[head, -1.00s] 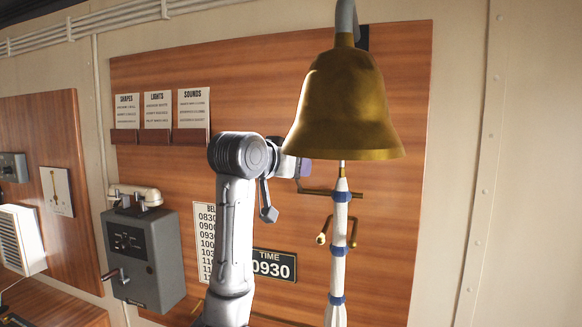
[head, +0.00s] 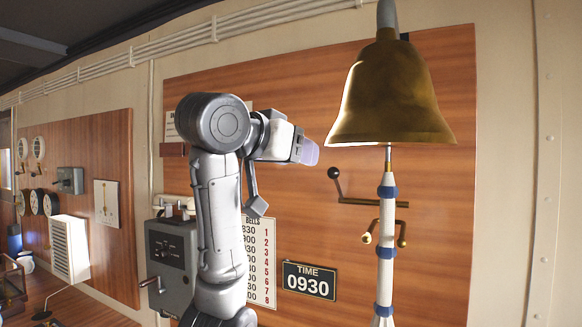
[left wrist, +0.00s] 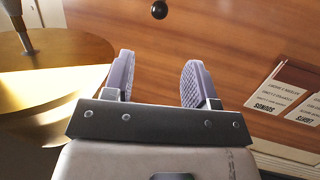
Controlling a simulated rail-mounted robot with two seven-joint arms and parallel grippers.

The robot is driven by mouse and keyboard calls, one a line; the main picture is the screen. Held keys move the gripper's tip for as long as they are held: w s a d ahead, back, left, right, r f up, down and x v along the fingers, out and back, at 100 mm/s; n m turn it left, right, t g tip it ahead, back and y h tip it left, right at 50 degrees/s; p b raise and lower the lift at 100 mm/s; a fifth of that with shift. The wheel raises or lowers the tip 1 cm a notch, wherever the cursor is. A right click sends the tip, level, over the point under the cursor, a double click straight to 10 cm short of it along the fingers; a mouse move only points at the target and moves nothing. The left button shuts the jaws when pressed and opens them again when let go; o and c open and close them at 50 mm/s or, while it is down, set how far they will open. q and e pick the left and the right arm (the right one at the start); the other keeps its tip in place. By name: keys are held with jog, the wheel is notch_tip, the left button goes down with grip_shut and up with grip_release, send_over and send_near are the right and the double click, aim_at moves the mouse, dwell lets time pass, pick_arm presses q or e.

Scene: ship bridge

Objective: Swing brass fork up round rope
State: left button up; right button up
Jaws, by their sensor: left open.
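The brass fork (head: 375,223) is on the wood panel below the bell, with a rounded prong tip on each side of the white rope (head: 387,265). How far the prongs reach round the rope is unclear. A brass rod (head: 365,202) above it bends up at its left end to a black knob (head: 334,173). My left gripper (head: 308,151) is up and left of the knob, apart from it. In the left wrist view its two purple pads (left wrist: 158,78) are apart and empty, with the black knob (left wrist: 159,10) beyond them. My right gripper is out of view.
The brass bell (head: 390,95) hangs close to the right of my left gripper, and is at left in the wrist view (left wrist: 35,85). A TIME 0930 plate (head: 309,281), a bell-times list (head: 260,250) and a grey telephone box (head: 170,255) are on the wall.

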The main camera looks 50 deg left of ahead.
pick_arm(q)
jog(key=shift+s+f, duration=0.1)
jog(key=shift+s, duration=0.25)
